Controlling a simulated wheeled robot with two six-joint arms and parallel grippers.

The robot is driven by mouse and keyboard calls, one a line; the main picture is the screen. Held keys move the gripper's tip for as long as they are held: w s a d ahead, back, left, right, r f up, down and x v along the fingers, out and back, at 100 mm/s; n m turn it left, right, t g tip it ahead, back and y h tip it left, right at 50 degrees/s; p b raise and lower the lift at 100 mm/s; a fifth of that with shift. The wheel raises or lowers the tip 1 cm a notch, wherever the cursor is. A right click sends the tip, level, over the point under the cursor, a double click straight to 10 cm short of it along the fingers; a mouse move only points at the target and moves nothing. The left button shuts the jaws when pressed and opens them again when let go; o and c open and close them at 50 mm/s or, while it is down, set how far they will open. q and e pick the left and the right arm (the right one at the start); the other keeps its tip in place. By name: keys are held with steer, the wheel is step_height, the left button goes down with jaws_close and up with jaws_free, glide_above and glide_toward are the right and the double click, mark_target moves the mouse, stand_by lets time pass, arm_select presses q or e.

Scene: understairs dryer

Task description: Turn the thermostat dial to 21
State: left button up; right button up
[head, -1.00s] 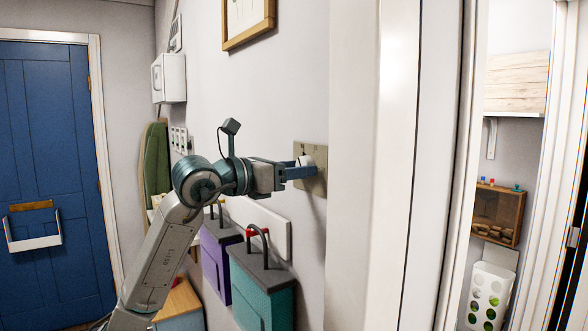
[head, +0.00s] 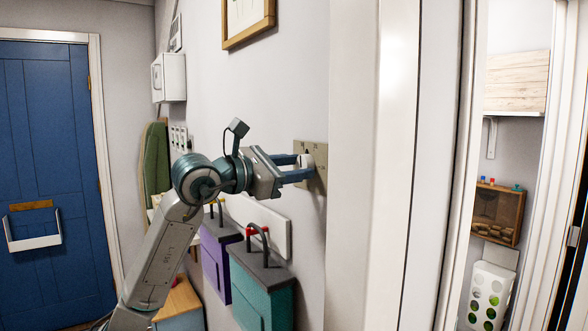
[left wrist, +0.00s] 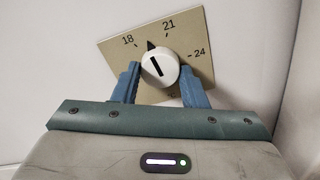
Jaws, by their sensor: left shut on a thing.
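The thermostat is a beige plate (head: 319,181) on the wall, marked 18, 21 and 24. Its round white dial (left wrist: 160,68) has a black pointer tip, which stands between the 18 and the 21 in the left wrist view. My left gripper (head: 303,168) is shut on the dial, with one blue finger on each side of it. In the left wrist view the plate looks tilted relative to the gripper (left wrist: 159,80). The fingers hide part of the plate's lower edge. My right gripper is not in view.
A white door frame (head: 375,170) stands close to the right of the thermostat. Below my arm are a purple box (head: 218,262) and a teal box (head: 265,300) with dark handles. A picture frame (head: 248,20) hangs above. A blue door (head: 50,150) is at far left.

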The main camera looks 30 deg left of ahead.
arm_select(q)
steer(key=m, duration=0.3)
steer(key=shift+m, duration=2)
steer(key=o, duration=1)
steer(key=shift+c, duration=0.2)
